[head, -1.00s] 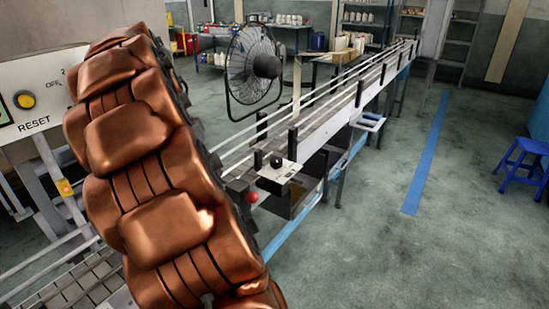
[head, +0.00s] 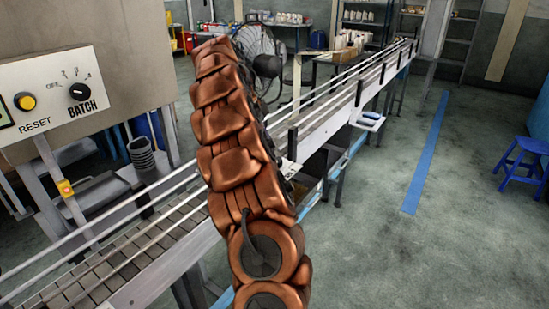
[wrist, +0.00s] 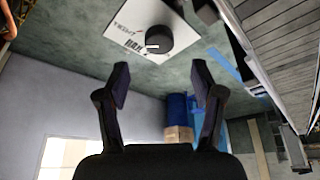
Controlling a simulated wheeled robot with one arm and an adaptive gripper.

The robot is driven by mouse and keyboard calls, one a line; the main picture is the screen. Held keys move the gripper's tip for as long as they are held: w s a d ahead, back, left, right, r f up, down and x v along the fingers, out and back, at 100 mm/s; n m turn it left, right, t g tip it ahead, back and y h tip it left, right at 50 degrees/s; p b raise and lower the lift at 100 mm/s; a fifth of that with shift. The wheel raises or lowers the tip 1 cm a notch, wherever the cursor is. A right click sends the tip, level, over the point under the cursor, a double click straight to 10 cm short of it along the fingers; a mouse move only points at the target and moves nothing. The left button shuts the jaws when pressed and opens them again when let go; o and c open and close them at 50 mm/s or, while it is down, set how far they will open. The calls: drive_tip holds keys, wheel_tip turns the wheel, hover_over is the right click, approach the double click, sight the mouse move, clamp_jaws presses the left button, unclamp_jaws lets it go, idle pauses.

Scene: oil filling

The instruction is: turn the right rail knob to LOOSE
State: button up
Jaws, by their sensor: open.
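The rail knob (wrist: 159,39) is round and black with a short white mark on its lower left side in the wrist view. It sits on a white plate (wrist: 182,18) whose lettering is tilted and hard to read; one word looks like TIGHT. The mark lies near the other, lower word. My gripper (wrist: 162,78) is open and empty, its two fingers apart below the knob in the picture and not touching it. In the head view my copper arm hides the knob and gripper; only a bit of the white plate (head: 291,167) shows.
The conveyor with white guide rails (head: 335,100) runs to the back right. A panel with a BATCH dial (head: 79,91) and yellow RESET button (head: 25,101) stands at left. A fan (head: 262,52) is behind my arm. The floor on the right is open, with a blue stool (head: 523,160).

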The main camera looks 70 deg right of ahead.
drive_tip(key=shift+p+x, duration=0.85)
drive_tip(key=shift+x, duration=2.7)
drive_tip(key=c, duration=1.1)
